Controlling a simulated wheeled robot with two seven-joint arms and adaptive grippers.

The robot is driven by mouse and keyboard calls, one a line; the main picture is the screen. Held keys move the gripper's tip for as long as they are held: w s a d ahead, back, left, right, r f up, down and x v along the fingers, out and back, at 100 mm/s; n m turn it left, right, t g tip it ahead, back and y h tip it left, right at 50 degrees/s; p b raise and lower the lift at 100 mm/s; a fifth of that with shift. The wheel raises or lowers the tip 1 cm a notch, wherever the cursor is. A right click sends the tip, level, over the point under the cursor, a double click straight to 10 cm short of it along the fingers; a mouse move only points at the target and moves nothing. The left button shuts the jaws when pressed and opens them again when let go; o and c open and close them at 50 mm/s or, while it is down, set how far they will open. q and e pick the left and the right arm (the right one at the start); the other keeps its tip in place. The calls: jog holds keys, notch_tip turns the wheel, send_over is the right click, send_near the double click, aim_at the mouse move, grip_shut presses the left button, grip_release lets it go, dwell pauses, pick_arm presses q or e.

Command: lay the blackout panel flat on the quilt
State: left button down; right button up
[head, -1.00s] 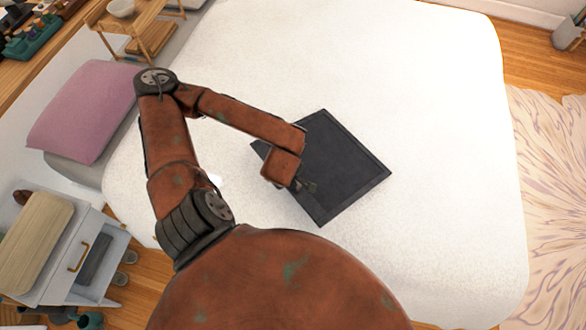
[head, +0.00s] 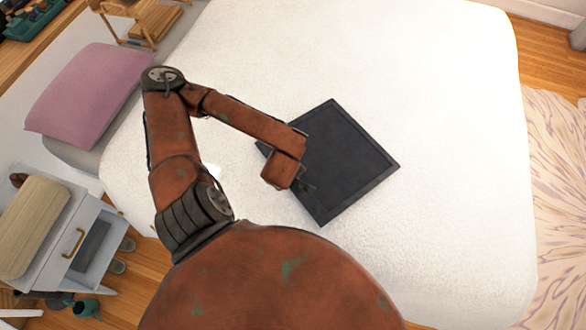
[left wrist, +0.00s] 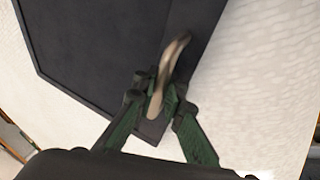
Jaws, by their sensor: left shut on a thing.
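The blackout panel (head: 345,160) is a flat, dark square with a raised rim, over the middle of the white quilt (head: 430,90) in the head view. It also fills the upper left of the left wrist view (left wrist: 95,50). A pale curved handle (left wrist: 176,52) stands on it near one edge. My left gripper (left wrist: 165,105) is shut on that handle; in the head view my left gripper (head: 304,187) is at the panel's left side, partly hidden by my arm. I cannot tell whether the panel's underside touches the quilt. My right gripper is not in view.
A pink pillow (head: 84,95) lies at the bed's left end. A white nightstand (head: 100,225) with an open drawer stands at lower left, and a small wooden table (head: 120,25) is at upper left. The quilt around the panel is mostly clear. A patterned rug (head: 560,180) lies at right.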

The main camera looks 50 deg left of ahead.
pick_arm(q)
jog(key=shift+f+b, duration=0.3)
jog(key=shift+f, duration=0.1)
dwell(0.4)
jog(key=c, duration=1.9)
grip_release()
jog(key=shift+c, duration=0.2)
jog(key=shift+r, duration=0.1)
